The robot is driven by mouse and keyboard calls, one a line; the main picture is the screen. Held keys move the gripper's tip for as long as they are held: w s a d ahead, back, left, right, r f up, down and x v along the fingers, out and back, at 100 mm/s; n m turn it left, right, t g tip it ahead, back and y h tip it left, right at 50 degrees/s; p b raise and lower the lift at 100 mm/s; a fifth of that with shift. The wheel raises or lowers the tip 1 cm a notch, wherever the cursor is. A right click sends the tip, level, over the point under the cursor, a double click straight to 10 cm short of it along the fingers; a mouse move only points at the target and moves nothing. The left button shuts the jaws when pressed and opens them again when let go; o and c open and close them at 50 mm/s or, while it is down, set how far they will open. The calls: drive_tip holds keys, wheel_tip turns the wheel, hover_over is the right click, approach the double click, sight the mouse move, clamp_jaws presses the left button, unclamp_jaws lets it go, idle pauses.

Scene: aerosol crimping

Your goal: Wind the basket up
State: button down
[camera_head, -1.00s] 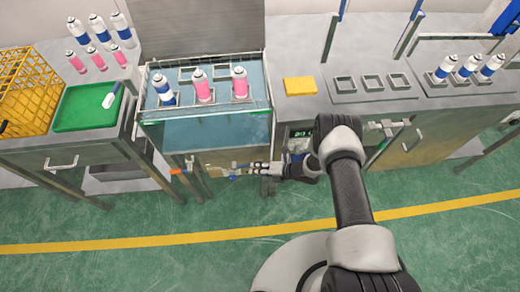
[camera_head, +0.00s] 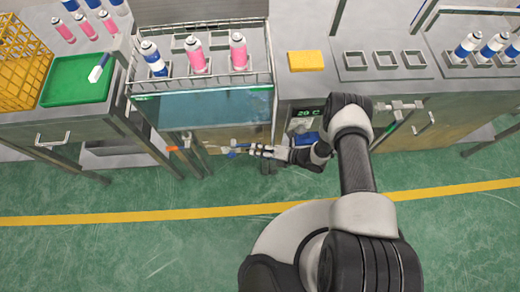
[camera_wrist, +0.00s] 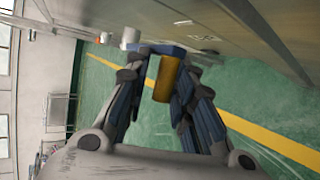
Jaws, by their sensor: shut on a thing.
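The basket (camera_head: 262,80) is a wire-rimmed frame at the top of the water bath (camera_head: 205,105). One blue-and-white can (camera_head: 153,60) and two pink-and-white cans (camera_head: 196,54) (camera_head: 238,52) stand upright in its sockets. Below, my gripper (camera_head: 238,150) reaches left in front of the bath's cabinet. In the wrist view my gripper (camera_wrist: 160,85) is closed around a brownish-yellow cylindrical grip (camera_wrist: 164,80), which looks like a crank handle. How the grip joins the crank is hidden.
A green tray (camera_head: 62,90) and a yellow crate (camera_head: 22,75) stand left. A yellow block (camera_head: 306,61) and empty square holders (camera_head: 385,58) are right of the bath. A display (camera_head: 307,112) reads about 29 C. An orange-tipped lever (camera_head: 173,148) sticks out left of my gripper.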

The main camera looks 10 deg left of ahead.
drive_tip(key=shift+f, duration=0.4)
drive_tip(key=c, duration=1.6)
unclamp_jaws()
drive_tip(key=shift+w+f, duration=0.1)
drive_tip(key=shift+w, duration=0.05)
drive_tip(key=shift+o, duration=0.2)
